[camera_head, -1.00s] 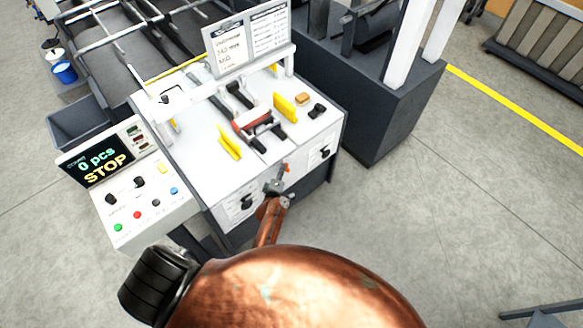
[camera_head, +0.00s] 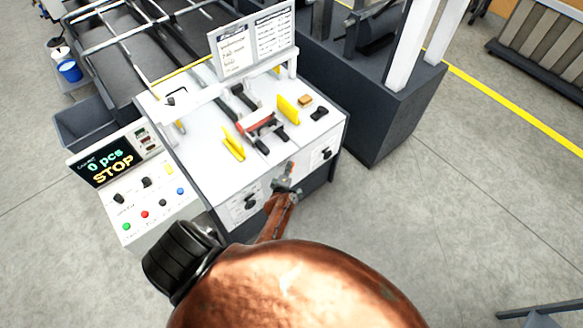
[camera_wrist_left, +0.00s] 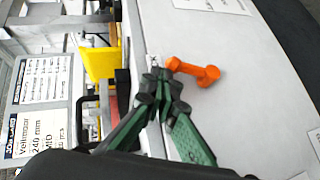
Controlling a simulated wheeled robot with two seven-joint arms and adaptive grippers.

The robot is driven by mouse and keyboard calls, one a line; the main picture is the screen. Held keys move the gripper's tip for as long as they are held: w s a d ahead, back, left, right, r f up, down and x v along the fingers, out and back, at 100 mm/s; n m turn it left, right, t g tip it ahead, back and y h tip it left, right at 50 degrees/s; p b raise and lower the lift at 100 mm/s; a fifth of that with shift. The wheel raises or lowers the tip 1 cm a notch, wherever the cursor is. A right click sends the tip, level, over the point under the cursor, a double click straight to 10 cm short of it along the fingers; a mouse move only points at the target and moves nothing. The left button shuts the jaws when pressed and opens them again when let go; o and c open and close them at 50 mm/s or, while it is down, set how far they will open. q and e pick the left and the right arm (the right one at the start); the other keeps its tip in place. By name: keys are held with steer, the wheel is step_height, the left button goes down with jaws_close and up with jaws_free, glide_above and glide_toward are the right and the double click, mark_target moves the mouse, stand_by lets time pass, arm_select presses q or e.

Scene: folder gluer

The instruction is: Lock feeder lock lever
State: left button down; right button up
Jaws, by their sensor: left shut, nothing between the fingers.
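A small orange lever (camera_wrist_left: 195,72) with a round knob sits on the machine's light front panel in the left wrist view. It also shows as a small red-orange piece in the head view (camera_head: 291,165), just beyond the gripper tips. My left gripper (camera_wrist_left: 165,80) has its green fingers shut with nothing between them. Its tips are right beside the lever's end; I cannot tell whether they touch it. In the head view my left gripper (camera_head: 287,186) is in front of the panel, partly hiding it. My right gripper is not in view.
The white feeder top (camera_head: 215,110) carries yellow guides (camera_head: 288,108), a red-and-black clamp (camera_head: 258,122) and a sign board (camera_head: 252,42). A control panel with a STOP display (camera_head: 108,163) stands at left. Open floor (camera_head: 430,220) lies to the right.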

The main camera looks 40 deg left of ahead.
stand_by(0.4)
arm_select(q)
steer(key=shift+r, duration=0.1)
steer(key=shift+s+r+p, duration=0.15)
steer(key=shift+r+p, duration=0.1)
steer(key=shift+p, duration=0.1)
steer(key=s+d+r+p, duration=0.2)
steer(key=s+r+p, duration=0.4)
steer(key=s+p, duration=0.2)
steer(key=shift+p+v, duration=0.35)
steer(key=shift+v, duration=0.85)
steer(key=shift+a, duration=0.1)
